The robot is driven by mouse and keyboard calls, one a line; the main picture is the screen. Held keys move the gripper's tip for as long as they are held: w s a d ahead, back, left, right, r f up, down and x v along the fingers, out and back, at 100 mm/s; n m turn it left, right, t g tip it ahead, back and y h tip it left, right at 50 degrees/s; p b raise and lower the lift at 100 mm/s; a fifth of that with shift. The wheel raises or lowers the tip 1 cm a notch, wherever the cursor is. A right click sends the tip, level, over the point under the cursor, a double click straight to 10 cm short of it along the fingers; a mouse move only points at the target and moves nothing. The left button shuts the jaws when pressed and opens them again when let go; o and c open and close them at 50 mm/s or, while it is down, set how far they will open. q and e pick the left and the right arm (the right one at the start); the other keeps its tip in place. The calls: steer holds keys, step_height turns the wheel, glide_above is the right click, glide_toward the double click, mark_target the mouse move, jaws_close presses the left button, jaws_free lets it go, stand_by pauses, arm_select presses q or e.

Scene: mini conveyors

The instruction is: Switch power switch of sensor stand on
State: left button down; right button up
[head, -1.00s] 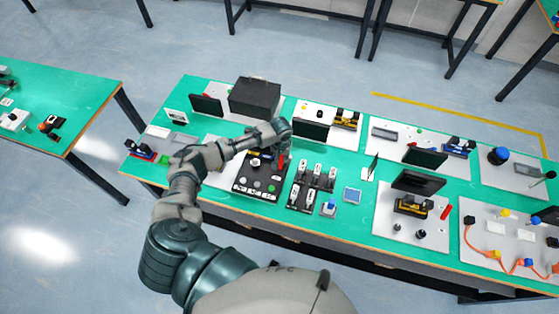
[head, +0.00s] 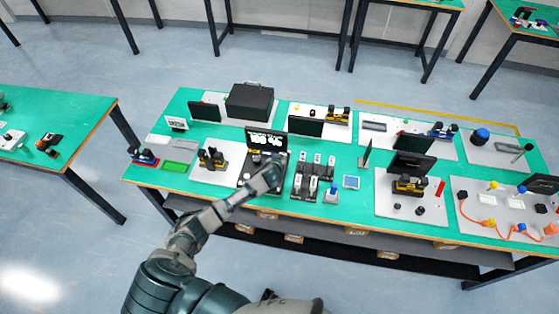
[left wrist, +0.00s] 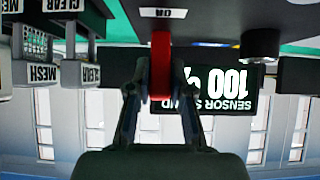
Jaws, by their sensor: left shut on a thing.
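The sensor stand (head: 247,179) is a black panel on the table, largely covered by my arm in the head view. Its upright screen (head: 266,141) is lit with white text; upside down in the left wrist view, the screen (left wrist: 222,90) reads "SENSOR STAND" and "100". The red switch lever (left wrist: 161,62) stands between my left fingers, below a small white label that seems to read "ON". My left gripper (left wrist: 160,98) is shut on the red lever. In the head view my left gripper (head: 272,172) is over the panel; its fingertips are hidden. My right gripper is not in view.
White-and-black switch units (head: 313,178) stand just right of the panel. A white board with a black-and-yellow device (head: 211,158) lies to its left. A black box (head: 250,103) and a dark monitor (head: 305,126) stand behind. The green table's front edge is near.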

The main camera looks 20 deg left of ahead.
arm_select(q)
steer(key=shift+s+f+t+b, duration=0.3)
steer(key=shift+f+b, duration=0.1)
steer(key=shift+s+t+y+b, duration=0.1)
steer(key=shift+t+y+b, duration=0.2)
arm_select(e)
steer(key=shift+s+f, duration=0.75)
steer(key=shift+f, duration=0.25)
arm_select(q)
steer(key=c, duration=1)
jaws_free()
steer(key=shift+c, duration=0.2)
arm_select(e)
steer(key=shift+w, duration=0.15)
arm_select(q)
steer(key=shift+r, duration=0.1)
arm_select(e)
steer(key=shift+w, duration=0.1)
arm_select(q)
steer(key=v, duration=1.2)
steer(key=shift+f, duration=0.2)
